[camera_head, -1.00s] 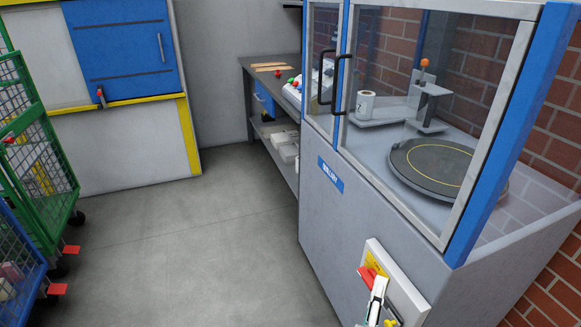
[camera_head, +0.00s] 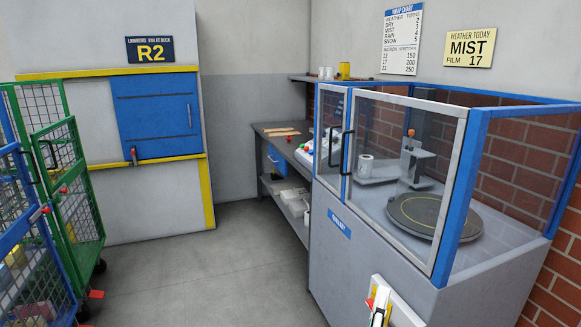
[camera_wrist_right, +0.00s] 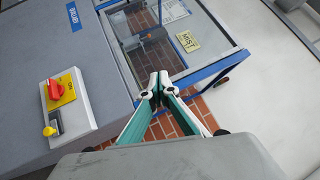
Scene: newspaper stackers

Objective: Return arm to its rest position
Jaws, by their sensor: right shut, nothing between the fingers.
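My right gripper (camera_head: 378,306) shows only in part at the bottom edge of the head view, in front of the white switch panel (camera_head: 404,310) on the grey machine. In the right wrist view its two white and teal fingers (camera_wrist_right: 157,87) meet at the tips, with nothing between them. The fingers stand apart from the red switch (camera_wrist_right: 55,91) on its yellow plate and from the yellow button (camera_wrist_right: 49,131). My left gripper is not in view.
The grey wrapping machine (camera_head: 365,262) has a blue-framed clear enclosure and a round turntable (camera_head: 432,214). A workbench (camera_head: 262,140) stands behind it. Green (camera_head: 85,215) and blue (camera_head: 45,265) mesh carts stand at left. The floor (camera_head: 215,275) between is clear.

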